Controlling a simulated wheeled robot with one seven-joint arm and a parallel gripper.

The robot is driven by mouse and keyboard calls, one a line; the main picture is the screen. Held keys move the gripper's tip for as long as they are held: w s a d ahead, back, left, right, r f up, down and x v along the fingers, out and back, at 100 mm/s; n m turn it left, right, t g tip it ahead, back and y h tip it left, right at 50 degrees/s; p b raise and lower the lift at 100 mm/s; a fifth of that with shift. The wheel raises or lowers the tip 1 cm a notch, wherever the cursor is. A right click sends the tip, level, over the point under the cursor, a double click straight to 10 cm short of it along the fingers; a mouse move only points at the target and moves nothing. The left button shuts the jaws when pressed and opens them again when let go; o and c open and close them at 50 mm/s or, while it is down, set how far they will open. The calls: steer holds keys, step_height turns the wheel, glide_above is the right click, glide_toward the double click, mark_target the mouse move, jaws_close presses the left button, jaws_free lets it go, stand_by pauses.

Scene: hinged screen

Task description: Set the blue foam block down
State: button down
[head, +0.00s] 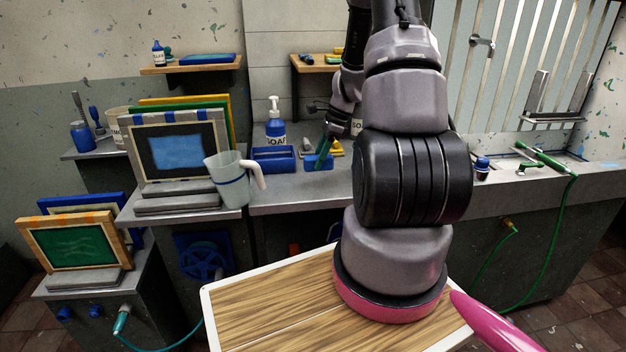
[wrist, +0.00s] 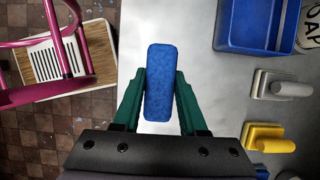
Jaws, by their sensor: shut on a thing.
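The blue foam block (wrist: 158,82) is gripped between the two green fingers of my gripper (wrist: 159,100), upright along the picture in the wrist view. In the head view the block (head: 318,164) shows low at the front part of the grey counter (head: 296,198), below the green fingers of my gripper (head: 324,148). In the wrist view the counter (wrist: 205,75) lies beneath the block. I cannot tell whether the block touches the counter or hangs just above it.
A blue tray (head: 273,160) and a soap bottle (head: 274,125) stand left of the block. A grey tool (wrist: 285,84) and a yellow tool (wrist: 266,137) lie beside it. A jug (head: 230,178) stands further left. Bare counter surrounds the block.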

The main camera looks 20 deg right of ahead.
mark_target(319, 186)
steer(key=shift+f, duration=2.85)
steer(key=shift+f, duration=0.15)
steer(key=shift+c, duration=2.3)
jaws_free()
